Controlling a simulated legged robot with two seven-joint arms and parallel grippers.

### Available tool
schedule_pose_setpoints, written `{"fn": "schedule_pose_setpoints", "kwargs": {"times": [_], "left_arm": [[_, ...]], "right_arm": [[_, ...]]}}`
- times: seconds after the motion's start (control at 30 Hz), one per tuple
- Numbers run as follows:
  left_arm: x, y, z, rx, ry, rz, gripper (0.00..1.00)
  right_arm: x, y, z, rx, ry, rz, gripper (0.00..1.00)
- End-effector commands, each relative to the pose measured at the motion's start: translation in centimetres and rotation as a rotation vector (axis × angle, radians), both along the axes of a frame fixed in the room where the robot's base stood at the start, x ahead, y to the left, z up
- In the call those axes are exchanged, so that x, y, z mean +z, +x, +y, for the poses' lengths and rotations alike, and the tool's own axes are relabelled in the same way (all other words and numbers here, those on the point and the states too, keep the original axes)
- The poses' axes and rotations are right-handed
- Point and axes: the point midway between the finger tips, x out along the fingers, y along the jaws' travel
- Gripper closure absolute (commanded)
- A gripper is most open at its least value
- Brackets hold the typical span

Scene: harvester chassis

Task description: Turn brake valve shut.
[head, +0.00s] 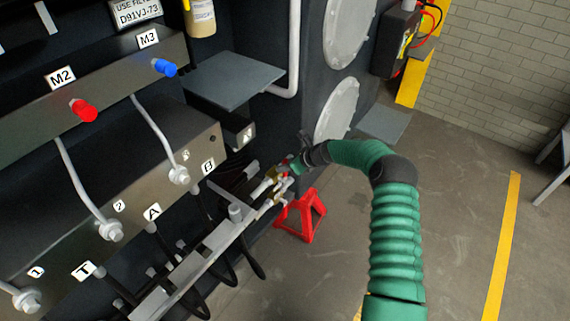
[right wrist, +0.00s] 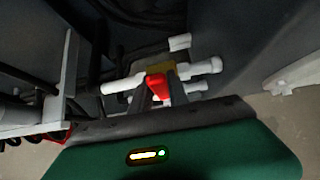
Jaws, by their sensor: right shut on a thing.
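The brake valve shows in the right wrist view as a brass body (right wrist: 160,67) with white pipe ends on either side and a short red handle (right wrist: 157,87). My right gripper (right wrist: 161,84) is shut on the red handle, with its dark fingers on either side. In the head view my right gripper (head: 284,172) reaches in from the right to the valve pipes (head: 264,187) at the end of the grey bracket. The handle is mostly hidden there by the gripper. My left gripper is not in view.
The steel manifold (head: 200,153) with labelled ports and hoses fills the left. A red knob (head: 84,110) and a blue knob (head: 165,68) sit above it. A red stand (head: 301,215) is on the floor below the valve.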

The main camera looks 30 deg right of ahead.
Motion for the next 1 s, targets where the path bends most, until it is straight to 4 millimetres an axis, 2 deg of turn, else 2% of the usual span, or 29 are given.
{"fn": "schedule_pose_setpoints", "kwargs": {"times": [0.03,0.3,0.33,0.47,0.8,0.87,1.0], "left_arm": [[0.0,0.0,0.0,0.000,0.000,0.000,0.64],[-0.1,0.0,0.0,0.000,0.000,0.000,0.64],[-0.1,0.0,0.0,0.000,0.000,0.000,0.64],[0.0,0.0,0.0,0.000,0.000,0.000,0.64],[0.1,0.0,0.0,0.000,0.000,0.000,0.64],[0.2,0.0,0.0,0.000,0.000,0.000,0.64],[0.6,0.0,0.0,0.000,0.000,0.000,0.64]], "right_arm": [[-0.5,-0.3,-0.1,-0.003,0.003,0.009,1.00],[-0.5,-0.3,-0.1,-0.005,0.004,0.010,1.00],[-0.5,-0.3,-0.1,-0.005,0.004,0.010,0.75],[-0.4,-0.2,-0.1,-0.004,0.003,0.007,0.58],[0.2,-0.3,-0.1,-0.004,0.002,0.002,0.57],[0.7,-0.6,-0.4,-0.005,0.002,0.002,0.57],[2.9,-2.6,-1.4,-0.006,0.000,0.002,0.57]]}}
